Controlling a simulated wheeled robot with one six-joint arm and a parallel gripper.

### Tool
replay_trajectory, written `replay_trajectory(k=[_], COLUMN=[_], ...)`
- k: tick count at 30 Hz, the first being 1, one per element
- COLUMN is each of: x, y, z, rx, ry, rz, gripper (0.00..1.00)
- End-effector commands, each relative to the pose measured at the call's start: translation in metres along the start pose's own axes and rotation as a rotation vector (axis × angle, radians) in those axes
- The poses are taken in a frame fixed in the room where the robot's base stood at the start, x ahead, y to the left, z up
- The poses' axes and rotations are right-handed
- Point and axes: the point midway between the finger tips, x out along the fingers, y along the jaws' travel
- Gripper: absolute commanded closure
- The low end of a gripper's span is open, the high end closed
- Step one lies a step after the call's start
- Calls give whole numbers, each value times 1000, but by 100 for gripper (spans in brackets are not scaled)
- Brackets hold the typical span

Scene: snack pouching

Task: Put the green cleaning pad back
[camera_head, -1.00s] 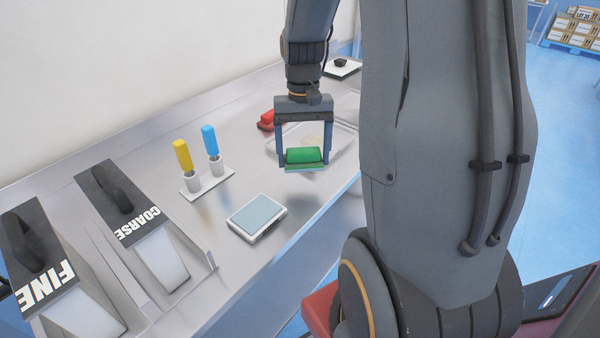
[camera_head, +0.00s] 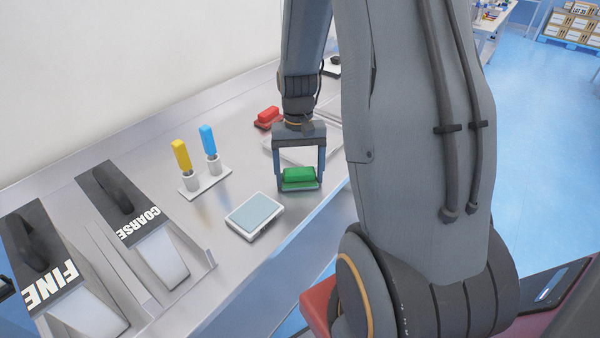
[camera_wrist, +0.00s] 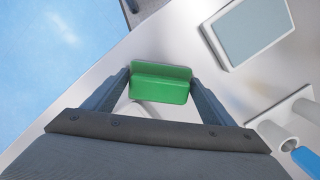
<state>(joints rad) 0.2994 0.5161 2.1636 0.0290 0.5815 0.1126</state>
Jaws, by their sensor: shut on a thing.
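The green cleaning pad (camera_head: 299,175) has a raised block on a flat base. My gripper (camera_head: 299,184) is shut on it, one finger at each end, near the front edge of the steel counter. In the wrist view the green pad (camera_wrist: 160,84) sits between my two fingertips (camera_wrist: 160,88). The head view does not clearly show whether the pad touches the counter or hangs just above it. A red pad (camera_head: 268,117) of similar shape lies behind and to the left of my gripper.
A clear tray (camera_head: 284,152) lies behind my gripper, partly hidden. A white device with a grey-blue top (camera_head: 255,214) lies to the left. A holder (camera_head: 206,186) bears a yellow-handled and a blue-handled tool.

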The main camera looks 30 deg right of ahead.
Motion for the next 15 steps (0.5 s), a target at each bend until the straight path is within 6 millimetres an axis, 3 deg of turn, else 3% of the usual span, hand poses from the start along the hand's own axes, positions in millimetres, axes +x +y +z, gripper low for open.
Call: replay_trajectory(k=[1, 2, 4, 15], x=[2, 2, 1, -2], y=[0, 0, 0, 0], z=[0, 0, 0, 0], rx=[0, 0, 0, 0], ry=[-1, -1, -1, 1], rz=[0, 0, 0, 0], gripper=[43, 17, 6, 4])
